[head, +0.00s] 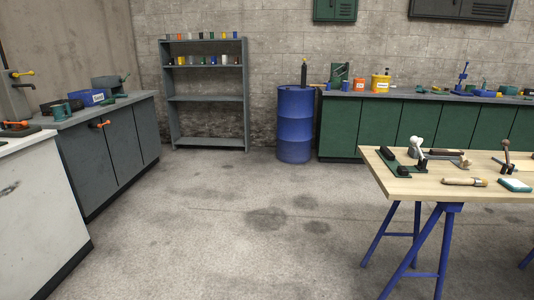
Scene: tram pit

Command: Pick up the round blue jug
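I cannot make out a round blue jug for certain. On the green bench (400,127) along the back wall, far right, there are small blue things, among them a low blue item (485,93) and an upright blue tool-like shape (462,75); they are too small to identify. A blue box with a pale label (95,97) sits on the grey cabinet at the left. A large blue drum (295,125) stands on the floor by the back wall. My gripper is not in view.
A wooden-topped table (400,185) on blue trestle legs holds tools at the right. A white counter (40,215) and grey cabinet (85,160) line the left. A grey shelf (207,98) holds small cups and cans. The concrete floor (210,230) between is clear, with dark stains.

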